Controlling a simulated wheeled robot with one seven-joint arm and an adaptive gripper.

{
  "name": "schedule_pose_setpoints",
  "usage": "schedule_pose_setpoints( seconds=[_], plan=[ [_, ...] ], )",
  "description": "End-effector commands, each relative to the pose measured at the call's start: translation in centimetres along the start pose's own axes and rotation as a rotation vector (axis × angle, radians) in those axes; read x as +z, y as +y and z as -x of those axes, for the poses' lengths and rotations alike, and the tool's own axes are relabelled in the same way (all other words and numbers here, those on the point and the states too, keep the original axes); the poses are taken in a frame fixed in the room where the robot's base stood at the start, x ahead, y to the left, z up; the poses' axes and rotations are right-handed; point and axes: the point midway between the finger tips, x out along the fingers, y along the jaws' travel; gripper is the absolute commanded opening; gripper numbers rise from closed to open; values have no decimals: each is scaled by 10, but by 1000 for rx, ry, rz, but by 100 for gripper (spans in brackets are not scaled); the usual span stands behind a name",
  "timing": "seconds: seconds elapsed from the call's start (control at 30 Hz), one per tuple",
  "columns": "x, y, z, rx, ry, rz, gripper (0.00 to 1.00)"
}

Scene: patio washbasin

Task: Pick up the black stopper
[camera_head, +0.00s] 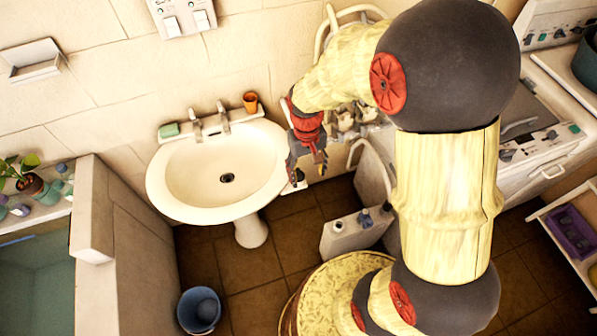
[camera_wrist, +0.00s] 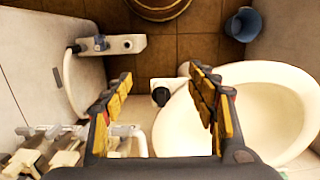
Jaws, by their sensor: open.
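The black stopper (camera_wrist: 161,96) shows in the wrist view as a small dark round piece on a small white ledge (camera_wrist: 168,84) beside the basin's rim. It lies between my open fingers as seen from the wrist, apart from both. In the head view the stopper (camera_head: 299,176) is a small dark spot at the basin's right edge, just below my fingertips. My gripper (camera_head: 307,166) is open and empty, pointing down there; its yellow-padded fingers frame the wrist view (camera_wrist: 164,82). The white washbasin (camera_head: 190,165) has a dark drain (camera_head: 227,178) at its middle.
Two taps (camera_head: 210,122), a green soap (camera_head: 169,130) and an orange cup (camera_head: 250,101) are along the basin's back. Pipes and valves (camera_wrist: 45,150) are close by my gripper. A white container (camera_head: 352,232) stands on the floor right of the basin; a blue bucket (camera_head: 200,308) stands lower left.

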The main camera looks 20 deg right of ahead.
Motion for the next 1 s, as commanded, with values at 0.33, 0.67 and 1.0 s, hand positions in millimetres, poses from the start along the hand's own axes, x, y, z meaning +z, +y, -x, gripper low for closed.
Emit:
schedule_pose_setpoints(
  seconds=[0.33,0.67,1.0],
  plan=[
    [-88,0,-47,0,76,-1,58],
    [-98,0,-71,0,102,-2,58],
    [-102,2,-109,0,100,-2,58]
  ],
)
